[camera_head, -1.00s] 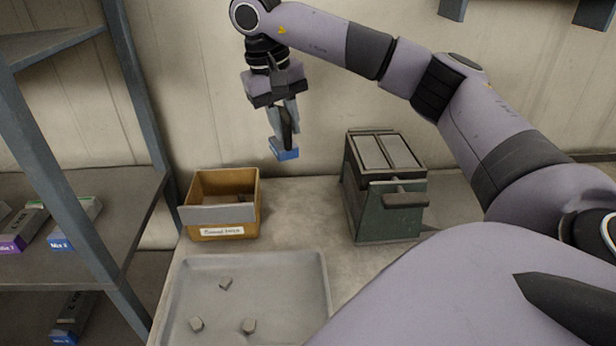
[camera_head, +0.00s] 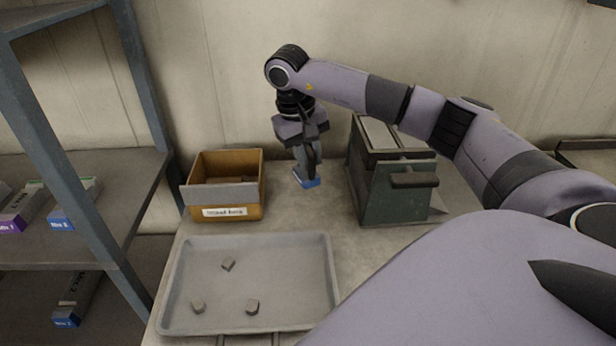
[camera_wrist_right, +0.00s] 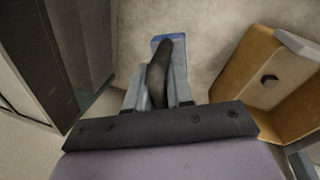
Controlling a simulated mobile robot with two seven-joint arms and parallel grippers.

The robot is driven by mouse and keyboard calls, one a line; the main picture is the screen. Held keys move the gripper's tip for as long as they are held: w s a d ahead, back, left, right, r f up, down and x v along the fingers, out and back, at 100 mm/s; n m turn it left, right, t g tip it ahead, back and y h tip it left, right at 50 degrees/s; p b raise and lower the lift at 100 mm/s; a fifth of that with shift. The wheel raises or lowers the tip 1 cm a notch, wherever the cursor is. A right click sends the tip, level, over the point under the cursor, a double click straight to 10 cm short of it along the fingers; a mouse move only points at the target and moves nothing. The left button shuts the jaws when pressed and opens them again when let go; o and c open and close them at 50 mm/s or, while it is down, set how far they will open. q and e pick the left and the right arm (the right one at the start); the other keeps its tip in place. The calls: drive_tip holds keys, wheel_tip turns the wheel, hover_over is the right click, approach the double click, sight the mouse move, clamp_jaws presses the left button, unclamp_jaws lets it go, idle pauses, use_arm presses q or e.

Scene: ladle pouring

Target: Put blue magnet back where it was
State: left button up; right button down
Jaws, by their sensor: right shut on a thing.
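The blue magnet (camera_head: 308,184) is a small blue block at the tips of my right gripper (camera_head: 307,170). My right gripper is shut on it and points down over the back of the table, between the orange box and the green machine. In the right wrist view the magnet (camera_wrist_right: 178,40) shows as a blue edge beyond the fingers (camera_wrist_right: 160,80), which hide part of it. The magnet is low, near the tabletop; I cannot tell whether it touches. My left gripper is not in view.
The orange labelled box (camera_head: 246,205) stands to the left, with dark pieces inside. The green machine (camera_head: 390,195) with a handle stands close on the right. A grey tray (camera_head: 290,290) with three grey lumps lies in front. A metal shelf (camera_head: 120,200) with labelled boxes is at far left.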

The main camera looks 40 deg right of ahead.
sight(307, 176)
drive_tip(key=shift+a+x, duration=0.15)
drive_tip(key=shift+x, duration=0.75)
drive_tip(key=shift+a+x, duration=0.2)
drive_tip(key=shift+x, duration=0.65)
drive_tip(key=shift+a+x, duration=0.15)
drive_tip(key=shift+x, duration=0.75)
drive_tip(key=shift+w+f, duration=0.1)
drive_tip(key=shift+w, duration=0.1)
drive_tip(key=shift+f, duration=0.15)
drive_tip(key=c, duration=1)
unclamp_jaws()
drive_tip(key=s+v, duration=0.1)
drive_tip(key=v, duration=1.1)
drive_tip(key=shift+w, duration=0.4)
